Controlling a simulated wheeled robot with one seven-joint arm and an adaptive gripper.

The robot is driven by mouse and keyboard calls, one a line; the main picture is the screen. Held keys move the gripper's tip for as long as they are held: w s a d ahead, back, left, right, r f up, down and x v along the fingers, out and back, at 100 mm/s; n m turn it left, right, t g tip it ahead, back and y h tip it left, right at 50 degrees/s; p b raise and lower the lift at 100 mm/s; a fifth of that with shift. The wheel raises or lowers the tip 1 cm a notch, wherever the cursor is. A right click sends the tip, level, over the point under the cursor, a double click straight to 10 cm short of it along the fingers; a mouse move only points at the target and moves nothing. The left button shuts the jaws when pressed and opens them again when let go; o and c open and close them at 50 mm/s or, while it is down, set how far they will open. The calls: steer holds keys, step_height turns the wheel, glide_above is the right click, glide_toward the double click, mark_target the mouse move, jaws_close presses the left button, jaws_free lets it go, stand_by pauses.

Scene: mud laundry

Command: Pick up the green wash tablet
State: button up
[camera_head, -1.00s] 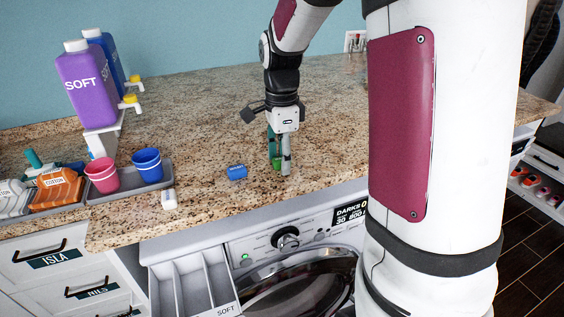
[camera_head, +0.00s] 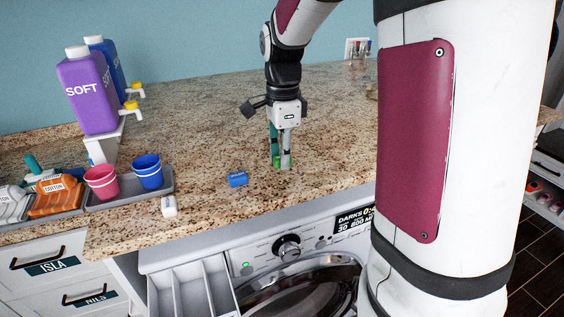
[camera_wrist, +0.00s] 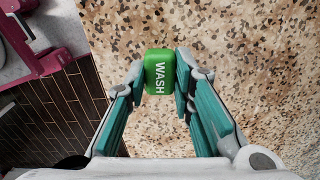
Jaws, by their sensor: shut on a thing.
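The green wash tablet (camera_wrist: 159,72) lies between my fingertips in the wrist view, with the white word WASH facing the camera. My gripper (camera_wrist: 160,80) is shut on it, one teal-padded finger at each side. In the head view my gripper (camera_head: 282,163) points down at the granite counter, and a bit of the green tablet (camera_head: 277,161) shows between the fingers. The rest of the tablet is hidden by the fingers there. I cannot tell whether the tablet touches the counter.
A blue tablet (camera_head: 238,179) and a white tablet (camera_head: 169,206) lie on the counter (camera_head: 200,120) to the left. A grey tray (camera_head: 130,196) holds a pink cup (camera_head: 101,182) and a blue cup (camera_head: 148,172).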

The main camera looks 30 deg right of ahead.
steer(key=s+a+r, duration=0.2)
steer(key=s, duration=1.4)
steer(key=shift+a+r+b, duration=0.2)
steer(key=shift+r+b, duration=0.1)
steer(key=shift+b, duration=0.05)
steer(key=shift+w, duration=0.1)
